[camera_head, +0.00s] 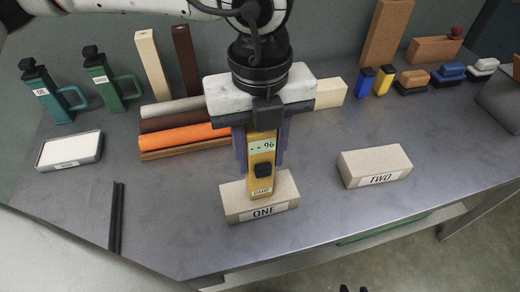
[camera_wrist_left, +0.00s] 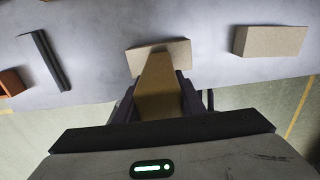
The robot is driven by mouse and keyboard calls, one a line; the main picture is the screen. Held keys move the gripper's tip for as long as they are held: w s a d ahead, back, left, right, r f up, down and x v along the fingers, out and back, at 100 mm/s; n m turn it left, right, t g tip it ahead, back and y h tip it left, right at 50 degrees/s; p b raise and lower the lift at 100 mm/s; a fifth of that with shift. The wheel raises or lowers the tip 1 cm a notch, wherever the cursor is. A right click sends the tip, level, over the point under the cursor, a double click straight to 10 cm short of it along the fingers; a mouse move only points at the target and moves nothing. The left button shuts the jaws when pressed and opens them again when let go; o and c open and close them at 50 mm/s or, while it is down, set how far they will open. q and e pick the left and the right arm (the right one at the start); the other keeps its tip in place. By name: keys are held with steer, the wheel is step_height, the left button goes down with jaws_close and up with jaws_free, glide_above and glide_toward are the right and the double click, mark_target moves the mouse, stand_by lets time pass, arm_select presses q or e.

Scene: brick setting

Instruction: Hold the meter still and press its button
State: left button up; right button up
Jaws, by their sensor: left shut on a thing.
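The yellow meter (camera_head: 261,184) is upright in the head view, with a display reading "- - %", a dark button (camera_head: 263,170) and a DAMP label. My left gripper (camera_head: 262,156) comes down from above and is shut on the meter's sides. The meter's lower end is at the block labelled ONE (camera_head: 235,203); whether it touches the block I cannot tell. In the left wrist view the meter (camera_wrist_left: 157,92) sits between the dark fingers, its button side hidden. A block labelled TWO (camera_head: 376,163) lies to the right. My right gripper is not in view.
Rolls, including an orange one (camera_head: 185,138), lie behind left. Teal (camera_head: 52,98) and green (camera_head: 108,85) bottles, a white-topped tray (camera_head: 70,150) and a dark bar (camera_head: 115,220) are at left. Brushes (camera_head: 447,74) stand at back right. The table is clear between the two blocks.

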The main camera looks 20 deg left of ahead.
jaws_close()
stand_by(1.7)
